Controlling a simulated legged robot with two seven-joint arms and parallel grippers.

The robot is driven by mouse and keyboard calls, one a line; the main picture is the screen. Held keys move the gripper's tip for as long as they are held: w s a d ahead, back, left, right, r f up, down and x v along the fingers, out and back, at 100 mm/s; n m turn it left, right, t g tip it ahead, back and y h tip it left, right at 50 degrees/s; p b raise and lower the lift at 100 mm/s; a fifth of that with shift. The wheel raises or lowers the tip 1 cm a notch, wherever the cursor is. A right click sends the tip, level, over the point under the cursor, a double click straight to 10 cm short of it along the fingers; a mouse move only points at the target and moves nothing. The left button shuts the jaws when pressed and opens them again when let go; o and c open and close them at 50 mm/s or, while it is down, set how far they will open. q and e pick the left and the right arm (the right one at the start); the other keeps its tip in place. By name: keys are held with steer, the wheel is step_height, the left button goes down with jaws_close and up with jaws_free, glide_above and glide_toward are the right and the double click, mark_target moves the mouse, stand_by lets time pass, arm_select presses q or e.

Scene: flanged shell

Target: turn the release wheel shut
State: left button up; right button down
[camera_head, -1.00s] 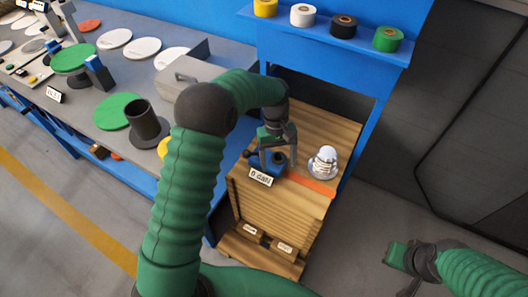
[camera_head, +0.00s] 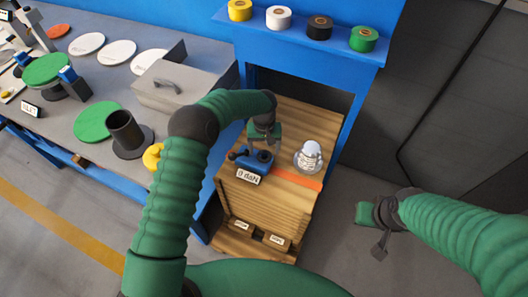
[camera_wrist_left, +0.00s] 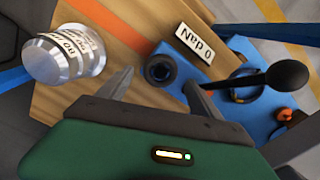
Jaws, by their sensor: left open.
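A blue device (camera_head: 240,157) with a "0 daN" label (camera_head: 249,177) stands on the wooden stand. In the left wrist view it shows a dark round knob (camera_wrist_left: 161,68), which looks like the release wheel, and a lever with a black ball end (camera_wrist_left: 286,75). My left gripper (camera_head: 263,146) is over the device. In the left wrist view its two fingers (camera_wrist_left: 157,88) are spread apart, one on each side of the knob in the picture; contact cannot be told. My right gripper (camera_head: 372,225) is off to the right, away from the stand, its jaws unclear.
A silver cylinder weight (camera_head: 309,156) stands right of the device, near an orange stripe (camera_head: 297,180) on the wooden top (camera_head: 290,115). A blue shelf (camera_head: 300,38) with tape rolls is behind. A grey workbench (camera_head: 80,128) with a toolbox (camera_head: 180,85) is at left.

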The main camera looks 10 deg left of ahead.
mark_target(264, 158)
arm_select(q)
step_height(264, 158, down, 2)
steer(key=shift+f, duration=0.25)
steer(key=shift+d, duration=0.1)
steer(key=shift+c, duration=0.7)
steer(key=c, duration=1.2)
steer(key=shift+m, duration=0.8)
steer(key=shift+c, duration=0.2)
steer(key=o, duration=1.4)
